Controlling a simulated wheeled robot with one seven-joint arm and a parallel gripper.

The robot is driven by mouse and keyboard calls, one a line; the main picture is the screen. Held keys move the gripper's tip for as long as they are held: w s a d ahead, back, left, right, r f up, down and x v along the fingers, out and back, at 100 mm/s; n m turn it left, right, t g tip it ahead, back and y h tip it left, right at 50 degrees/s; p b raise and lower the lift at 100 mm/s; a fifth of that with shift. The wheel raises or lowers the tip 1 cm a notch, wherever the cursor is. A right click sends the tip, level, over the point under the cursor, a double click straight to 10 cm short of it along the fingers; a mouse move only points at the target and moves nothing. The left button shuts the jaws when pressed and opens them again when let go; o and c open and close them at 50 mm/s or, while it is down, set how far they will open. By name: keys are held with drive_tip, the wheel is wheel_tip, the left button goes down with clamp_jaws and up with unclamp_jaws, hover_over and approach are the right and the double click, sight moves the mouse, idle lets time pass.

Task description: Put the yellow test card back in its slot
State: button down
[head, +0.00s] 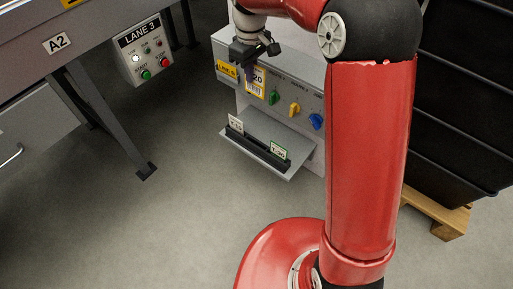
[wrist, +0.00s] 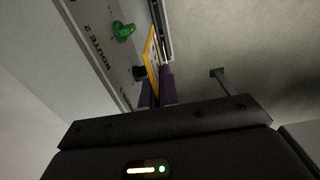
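The yellow test card (head: 259,79) has a yellow border and a white face with a large "20". My gripper (head: 250,76) is shut on it, holding it upright in front of the control box, above the rack. In the wrist view the yellow card (wrist: 152,52) shows nearly edge-on between the purple fingers (wrist: 156,90). The black slotted rack (head: 257,146) lies on the sloping shelf under the panel. A white card (head: 236,124) stands at its left end and a green-edged card (head: 278,151) at its right end. The rack between them is empty.
The control box panel carries a green knob (head: 273,97), a yellow knob (head: 295,109) and a blue knob (head: 316,121). A yellow label (head: 227,70) is left of the card. The LANE 3 box (head: 145,53) hangs at upper left. Black crates (head: 460,110) stand at right.

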wheel_tip(320, 180, down, 28)
drive_tip(key=b, duration=0.3)
drive_tip(key=shift+r, duration=0.1)
drive_tip(key=c, duration=1.7)
unclamp_jaws()
wheel_tip(320, 180, up, 15)
drive_tip(key=shift+r+p, duration=0.15)
drive_tip(key=shift+p, duration=0.6)
